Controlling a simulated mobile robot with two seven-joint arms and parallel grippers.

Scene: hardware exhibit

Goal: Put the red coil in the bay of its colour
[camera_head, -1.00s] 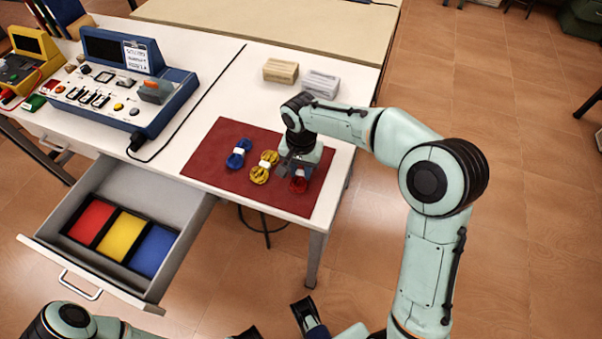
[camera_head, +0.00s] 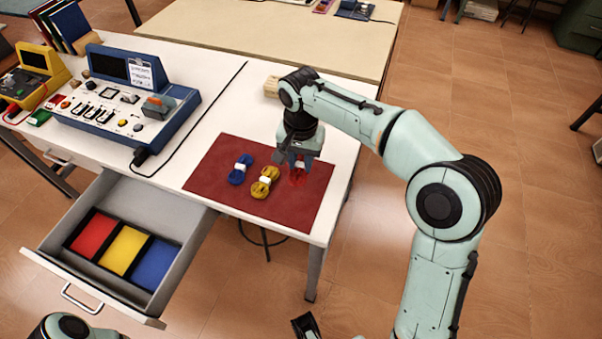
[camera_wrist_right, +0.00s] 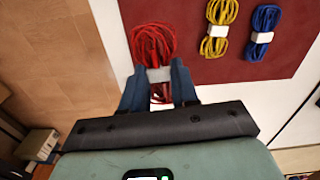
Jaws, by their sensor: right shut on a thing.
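The red coil (camera_head: 297,178) is in my right gripper (camera_head: 300,162), just above the right part of the dark red mat (camera_head: 212,181). In the right wrist view, the blue fingers (camera_wrist_right: 159,88) are shut on the pale band of the red coil (camera_wrist_right: 152,44). The open drawer (camera_head: 192,226) has red (camera_head: 93,236), yellow (camera_head: 122,250) and blue (camera_head: 154,265) bays, all empty. A dark piece at the bottom edge (camera_head: 305,326) looks like part of my left gripper; its jaws are mostly cut off.
A yellow coil (camera_head: 265,183) and a blue coil (camera_head: 239,170) lie on the mat. A blue instrument panel (camera_head: 123,100) with a black cable stands behind the drawer. A pale block (camera_head: 271,87) is partly hidden behind my right arm.

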